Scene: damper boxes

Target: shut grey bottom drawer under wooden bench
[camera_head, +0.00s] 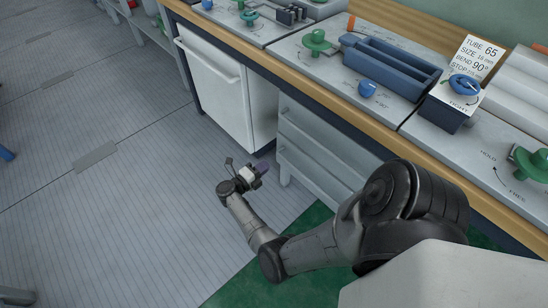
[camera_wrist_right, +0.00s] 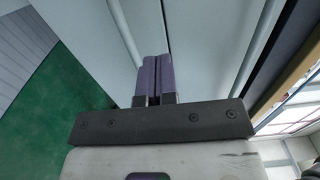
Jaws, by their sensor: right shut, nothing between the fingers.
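The wooden-edged bench (camera_head: 335,105) runs diagonally across the head view. Under it is a grey drawer unit (camera_head: 322,143) with several horizontal fronts, partly hidden at lower right by my right arm. I cannot tell for sure how far its bottom drawer stands out. My right gripper (camera_head: 262,168) is low, just left of the grey unit and below the white cabinet. In the right wrist view its purple fingers (camera_wrist_right: 152,78) are shut and empty, pointing towards pale grey panels (camera_wrist_right: 200,40). Contact with them cannot be told. My left gripper is not in view.
A white cabinet (camera_head: 213,88) with a bar handle stands under the bench, left of the grey unit. A blue tray (camera_head: 390,68), green valve knobs (camera_head: 317,41) and a sign (camera_head: 474,62) are on the bench top. Grey floor at left is open; a green mat (camera_head: 265,280) lies below.

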